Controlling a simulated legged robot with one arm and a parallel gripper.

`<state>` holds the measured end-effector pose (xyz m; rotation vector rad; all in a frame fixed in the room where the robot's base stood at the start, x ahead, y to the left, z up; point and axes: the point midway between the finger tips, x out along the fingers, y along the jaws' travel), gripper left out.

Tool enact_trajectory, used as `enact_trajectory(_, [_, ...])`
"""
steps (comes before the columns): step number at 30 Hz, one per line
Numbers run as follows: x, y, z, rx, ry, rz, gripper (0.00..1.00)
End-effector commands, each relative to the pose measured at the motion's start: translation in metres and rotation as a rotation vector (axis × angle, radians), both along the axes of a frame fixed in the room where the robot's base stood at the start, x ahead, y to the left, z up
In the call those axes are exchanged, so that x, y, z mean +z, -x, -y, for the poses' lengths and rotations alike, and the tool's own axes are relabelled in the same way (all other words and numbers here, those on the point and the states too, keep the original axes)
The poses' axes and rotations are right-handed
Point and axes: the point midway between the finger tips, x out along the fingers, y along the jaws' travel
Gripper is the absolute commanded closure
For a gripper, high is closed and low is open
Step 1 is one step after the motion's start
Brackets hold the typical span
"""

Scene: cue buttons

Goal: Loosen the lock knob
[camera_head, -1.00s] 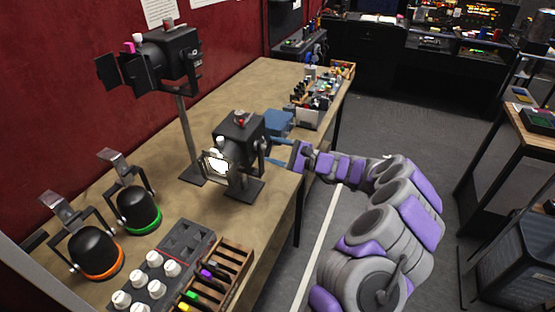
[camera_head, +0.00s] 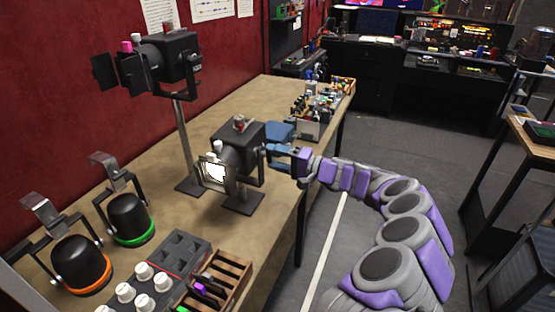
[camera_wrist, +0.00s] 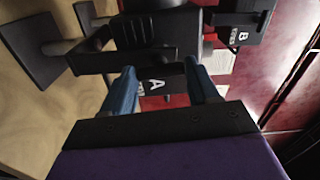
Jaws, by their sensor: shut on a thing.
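A small black stage lamp (camera_head: 240,145) stands on a square base on the bench, with its lit white front (camera_head: 213,173) facing the lower left. My gripper (camera_head: 268,157) reaches it from the right, at the side of its yoke. In the wrist view, its two blue fingers (camera_wrist: 160,78) stand apart on either side of a dark part at the lamp's side bracket (camera_wrist: 140,32). The gripper is shut on that part, which appears to be the lock knob; the fingers and bracket mostly hide it. A white letter A shows on the lamp body (camera_wrist: 155,85) behind.
A taller lamp (camera_head: 160,60) on a post stands behind left. Two round lamps with orange and green rims (camera_head: 80,262) (camera_head: 130,215), a tray of white knobs (camera_head: 180,248) and a wooden rack (camera_head: 228,270) are in front. Small parts crowd the bench's far end.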

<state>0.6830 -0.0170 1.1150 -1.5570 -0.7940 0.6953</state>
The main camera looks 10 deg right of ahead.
Motion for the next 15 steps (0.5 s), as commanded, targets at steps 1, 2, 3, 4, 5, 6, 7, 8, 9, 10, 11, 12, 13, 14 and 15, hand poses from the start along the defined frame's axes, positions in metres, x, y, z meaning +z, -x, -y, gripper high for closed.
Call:
enact_trajectory(1, [-0.0038,0.0006,-0.0026,0.006,0.021,0.017,0.71])
enact_trajectory(2, [-0.0039,0.0006,-0.0027,0.007,0.031,0.031,0.71])
enact_trajectory(3, [-0.0041,0.0006,-0.0027,0.007,0.043,0.047,0.71])
enact_trajectory(4, [-0.0043,0.0006,-0.0027,0.007,0.051,0.058,0.71])
enact_trajectory(5, [-0.0044,0.0006,-0.0027,0.007,0.058,0.068,0.71])
enact_trajectory(6, [-0.0046,0.0007,-0.0027,0.007,0.067,0.081,0.71])
enact_trajectory(7, [-0.0047,0.0006,-0.0027,0.008,0.073,0.088,0.71])
enact_trajectory(8, [-0.0048,0.0006,-0.0026,0.008,0.078,0.095,0.71])
enact_trajectory(9, [-0.0049,0.0006,-0.0028,0.008,0.085,0.104,0.71])
enact_trajectory(10, [-0.0051,0.0005,-0.0028,0.008,0.089,0.108,0.71])
enact_trajectory(11, [-0.0052,0.0005,-0.0028,0.008,0.093,0.113,0.71])
enact_trajectory(12, [-0.0054,0.0005,-0.0027,0.008,0.097,0.119,0.71])
enact_trajectory(13, [-0.0054,0.0005,-0.0027,0.008,0.099,0.122,0.71])
enact_trajectory(14, [-0.0055,0.0005,-0.0027,0.008,0.101,0.125,0.71])
enact_trajectory(15, [-0.0056,0.0006,-0.0028,0.008,0.103,0.127,0.71])
